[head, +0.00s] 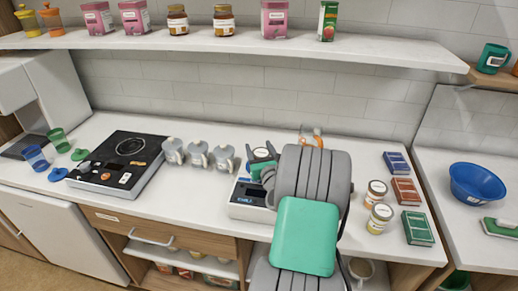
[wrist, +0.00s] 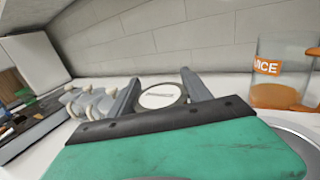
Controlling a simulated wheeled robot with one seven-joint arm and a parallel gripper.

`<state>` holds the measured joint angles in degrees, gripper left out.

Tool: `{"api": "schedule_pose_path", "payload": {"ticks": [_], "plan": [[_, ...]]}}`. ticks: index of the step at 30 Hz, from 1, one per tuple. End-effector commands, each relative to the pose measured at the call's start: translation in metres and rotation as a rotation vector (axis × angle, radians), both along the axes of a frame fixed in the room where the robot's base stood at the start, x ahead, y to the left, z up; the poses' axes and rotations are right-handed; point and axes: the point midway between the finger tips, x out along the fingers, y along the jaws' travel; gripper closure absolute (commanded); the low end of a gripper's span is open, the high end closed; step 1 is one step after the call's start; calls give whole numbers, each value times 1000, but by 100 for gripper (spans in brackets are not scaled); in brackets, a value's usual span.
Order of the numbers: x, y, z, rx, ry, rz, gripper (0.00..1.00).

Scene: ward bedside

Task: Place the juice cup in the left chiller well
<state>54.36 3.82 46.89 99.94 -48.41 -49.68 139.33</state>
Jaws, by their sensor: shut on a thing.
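The juice cup is clear, with orange juice and an orange JUICE label. In the wrist view the juice cup (wrist: 278,88) stands at the right, outside my fingers and apart from them. In the head view the juice cup (head: 312,136) shows behind my arm, its lower part hidden. I cannot make out which thing is the chiller.
A black-topped unit (head: 108,152) stands left, beside several grey jug-like things (head: 198,154). Jars (head: 379,217) and boxes (head: 417,229) stand right of my arm. A shelf (head: 230,41) runs above. The counter's front left of the white device is clear.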

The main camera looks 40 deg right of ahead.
Motion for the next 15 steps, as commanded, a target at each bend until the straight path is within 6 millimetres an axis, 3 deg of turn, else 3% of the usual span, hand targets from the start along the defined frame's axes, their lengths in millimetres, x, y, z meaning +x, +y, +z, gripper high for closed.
{"api": "schedule_pose_path", "payload": {"ticks": [9,10,15], "plan": [[0,0,-6,-2,-2,-1,92],[0,0,-7,-1,0,-1,41],[0,0,-7,-1,0,0,28]]}}
